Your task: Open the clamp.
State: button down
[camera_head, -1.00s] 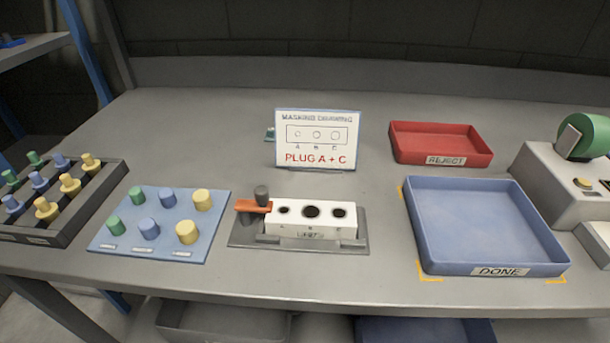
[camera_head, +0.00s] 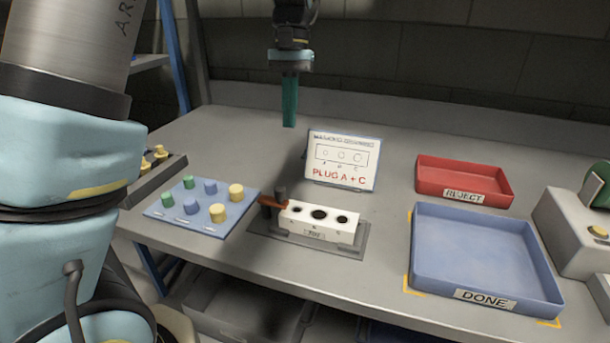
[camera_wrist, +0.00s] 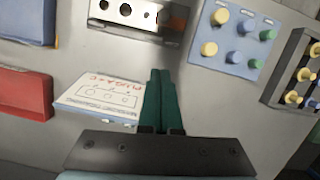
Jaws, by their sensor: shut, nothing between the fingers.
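The clamp is an orange-brown lever (camera_head: 272,202) with a dark knob (camera_head: 280,191), at the left end of a grey fixture base (camera_head: 262,226). The lever lies against the left end of a white block (camera_head: 320,222) with three dark holes in its top. In the wrist view the white block (camera_wrist: 130,10) and the lever (camera_wrist: 174,16) are at the top edge, partly cut off. My gripper (camera_head: 289,124) has green fingers, pressed together and empty. It hangs above the table, up and behind the clamp, apart from it. The fingers (camera_wrist: 160,75) also show in the wrist view.
A sign (camera_head: 343,160) reading "PLUG A + C" stands behind the fixture. A blue mat (camera_head: 180,220) with green, blue and yellow plugs lies to the left. A red REJECT tray (camera_head: 463,184) and a blue DONE tray (camera_head: 480,285) are to the right.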

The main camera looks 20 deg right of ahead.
jog(key=shift+f, duration=0.15)
jog(key=s+a+f+p, duration=0.1)
jog(key=f, duration=0.2)
jog(key=s+a+f, duration=0.1)
jog(key=f, duration=0.2)
jog(key=s+a+f+p, duration=0.1)
jog(key=s+f, duration=0.1)
jog(key=f, duration=0.1)
jog(key=shift+s+f+p, duration=0.1)
jog(key=shift+f+p, duration=0.05)
jog(key=shift+p, duration=0.15)
jog(key=shift+s+a+f, duration=0.15)
jog(key=shift+s+a, duration=0.2)
jog(key=shift+s, duration=0.15)
